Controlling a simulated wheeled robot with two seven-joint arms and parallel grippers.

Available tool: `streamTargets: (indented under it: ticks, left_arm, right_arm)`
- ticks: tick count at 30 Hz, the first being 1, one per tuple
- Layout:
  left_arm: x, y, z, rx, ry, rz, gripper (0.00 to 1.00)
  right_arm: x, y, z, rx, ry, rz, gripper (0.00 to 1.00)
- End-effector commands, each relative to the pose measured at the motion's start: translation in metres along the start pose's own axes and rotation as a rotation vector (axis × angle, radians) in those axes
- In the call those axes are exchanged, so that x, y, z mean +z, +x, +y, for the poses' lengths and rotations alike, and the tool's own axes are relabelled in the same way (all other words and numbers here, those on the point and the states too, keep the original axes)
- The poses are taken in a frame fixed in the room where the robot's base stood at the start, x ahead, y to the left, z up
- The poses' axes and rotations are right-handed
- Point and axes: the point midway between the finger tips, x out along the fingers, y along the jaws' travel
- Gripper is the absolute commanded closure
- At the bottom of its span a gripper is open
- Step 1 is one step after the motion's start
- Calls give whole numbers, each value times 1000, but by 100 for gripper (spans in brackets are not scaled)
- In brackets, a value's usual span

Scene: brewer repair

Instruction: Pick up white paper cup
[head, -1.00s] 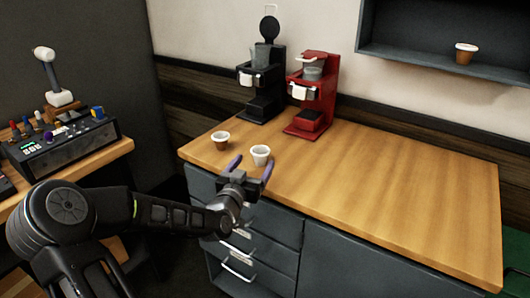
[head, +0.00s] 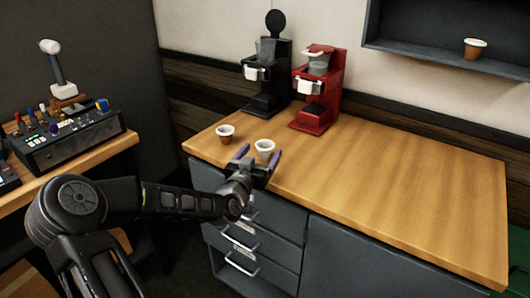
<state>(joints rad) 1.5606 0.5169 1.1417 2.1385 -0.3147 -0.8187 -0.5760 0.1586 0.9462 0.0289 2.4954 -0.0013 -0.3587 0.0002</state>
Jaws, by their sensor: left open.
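The white paper cup (head: 265,147) stands upright near the front left edge of the wooden counter in the head view. My left gripper (head: 261,157) is open, its two fingers pointing toward the cup from the counter's front edge. The fingertips look to be on either side of the cup's lower part; I cannot tell whether they touch it. My right gripper is not in view.
A black brewer (head: 266,85) and a red brewer (head: 318,100) stand behind. Another brown cup (head: 474,50) sits on the wall shelf (head: 440,57). The counter's right side (head: 400,195) is clear.

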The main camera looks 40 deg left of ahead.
Motion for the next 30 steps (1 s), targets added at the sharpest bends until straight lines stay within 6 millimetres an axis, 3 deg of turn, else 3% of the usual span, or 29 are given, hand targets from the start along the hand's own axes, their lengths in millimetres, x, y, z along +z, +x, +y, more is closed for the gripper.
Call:
streamTargets:
  ticks: [13, 30]
  left_arm:
    - [-1, 49, -4, 0, -3, 2, 20]
    - [0, 51, -4, 0, -1, 0, 20]
  right_arm:
    - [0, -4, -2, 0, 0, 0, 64]
    - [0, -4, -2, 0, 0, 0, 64]
